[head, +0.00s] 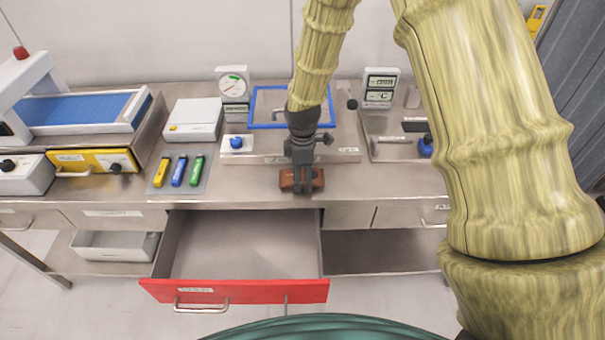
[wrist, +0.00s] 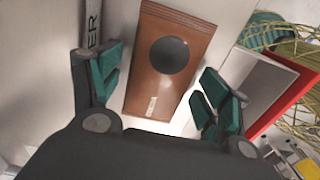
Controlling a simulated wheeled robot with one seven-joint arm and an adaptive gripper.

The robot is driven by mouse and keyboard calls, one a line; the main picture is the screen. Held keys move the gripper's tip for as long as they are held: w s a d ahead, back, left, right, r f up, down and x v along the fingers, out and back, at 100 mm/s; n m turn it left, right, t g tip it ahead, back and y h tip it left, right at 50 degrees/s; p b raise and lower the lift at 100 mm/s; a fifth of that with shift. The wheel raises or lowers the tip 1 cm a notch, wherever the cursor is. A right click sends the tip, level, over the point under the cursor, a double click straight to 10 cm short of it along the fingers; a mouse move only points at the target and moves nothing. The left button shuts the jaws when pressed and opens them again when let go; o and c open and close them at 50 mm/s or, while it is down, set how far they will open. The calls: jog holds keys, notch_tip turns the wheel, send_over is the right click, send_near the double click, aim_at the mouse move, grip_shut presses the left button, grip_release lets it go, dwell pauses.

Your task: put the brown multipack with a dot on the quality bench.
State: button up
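The brown multipack (head: 288,181) lies on the steel bench (head: 240,185) near its front edge, behind the open drawer. In the wrist view the brown multipack (wrist: 170,58) shows a large dark round dot and a small pale label. My gripper (head: 303,184) points down at the pack and partly covers it in the head view. In the wrist view my gripper (wrist: 160,92) is open, with one green-padded finger on each side of the pack and visible gaps between. Which part is the quality bench cannot be told from any readable label.
A red-fronted drawer (head: 235,291) stands open and empty below the pack. Behind the pack are a blue-framed plate (head: 268,124), a dial gauge (head: 233,84) and a blue knob box (head: 237,143). Yellow, blue and green tools (head: 178,172) lie to the left.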

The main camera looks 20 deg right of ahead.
aim_at(302, 175)
jog(key=shift+r, duration=0.25)
notch_tip(302, 175, up, 12)
jog(key=b, duration=0.3)
dwell(0.6)
dwell(0.3)
